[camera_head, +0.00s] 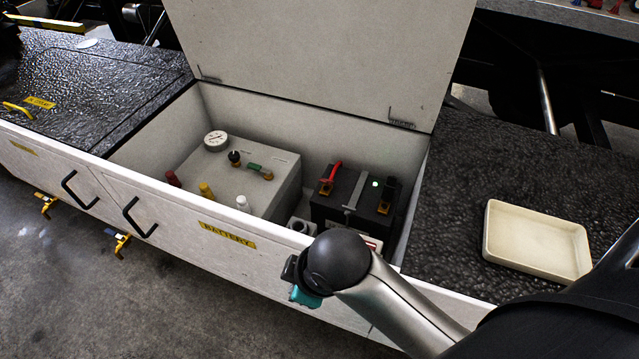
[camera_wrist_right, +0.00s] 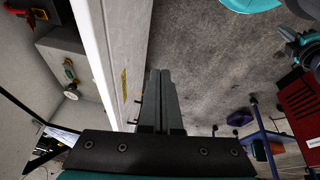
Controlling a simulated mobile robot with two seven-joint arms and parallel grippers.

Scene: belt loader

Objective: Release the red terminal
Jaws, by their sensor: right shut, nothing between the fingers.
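The red terminal (camera_head: 331,176) has a red lever on a brass-coloured clamp. It sits on the left end of the black battery (camera_head: 345,188) inside the open compartment. A black-levered terminal (camera_head: 388,193) is at the battery's right end, and a grey strap crosses between them. My right gripper (camera_head: 303,283) is outside the compartment's front wall, in front of and apart from the red terminal. In the right wrist view its two fingers (camera_wrist_right: 158,100) are closed together and empty. My left gripper is not in view.
The compartment's front wall (camera_head: 228,236) stands between my right gripper and the battery. The lid (camera_head: 320,55) stands open behind. Left of the battery is a grey box (camera_head: 262,186) with a gauge and coloured caps. A cream tray (camera_head: 537,262) lies on the right deck.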

